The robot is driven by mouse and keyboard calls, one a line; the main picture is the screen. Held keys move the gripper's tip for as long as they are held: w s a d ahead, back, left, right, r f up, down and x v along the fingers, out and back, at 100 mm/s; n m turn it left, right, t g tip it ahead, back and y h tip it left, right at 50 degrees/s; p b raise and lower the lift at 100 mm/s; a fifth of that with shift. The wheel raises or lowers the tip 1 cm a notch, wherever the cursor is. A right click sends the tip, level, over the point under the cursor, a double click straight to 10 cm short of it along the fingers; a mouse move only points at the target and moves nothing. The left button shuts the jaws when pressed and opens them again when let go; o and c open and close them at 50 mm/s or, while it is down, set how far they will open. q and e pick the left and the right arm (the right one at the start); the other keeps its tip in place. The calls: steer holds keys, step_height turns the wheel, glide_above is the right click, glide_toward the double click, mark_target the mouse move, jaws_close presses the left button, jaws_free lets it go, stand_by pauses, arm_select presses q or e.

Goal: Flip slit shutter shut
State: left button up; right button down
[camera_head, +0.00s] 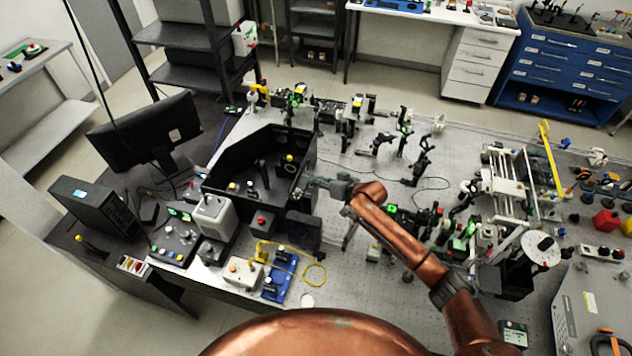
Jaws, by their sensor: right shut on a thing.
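The black open-topped spectrometer box (222,172) stands on the optical bench left of centre, with small optics inside it. My right arm reaches in from the lower right. My right gripper (311,181) is at the box's right side wall, its fingers shut on a small part there. That part is mostly hidden by the fingers and too small to make out; it lies where a slit shutter could be, but I cannot tell its position. My left gripper is not in view.
A grey-white block (213,215) and a red-topped dark box (261,222) stand in front of the spectrometer. A monitor (148,143) is to the left. Several mounted optics crowd the bench behind and right of my gripper. A yellow cable (316,274) loops near the front edge.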

steer(key=shift+f, duration=0.1)
stand_by(0.4)
steer(key=c, duration=2.3)
jaws_free()
steer(key=shift+d, duration=0.1)
steer(key=v, duration=1.2)
steer(key=shift+w, duration=0.15)
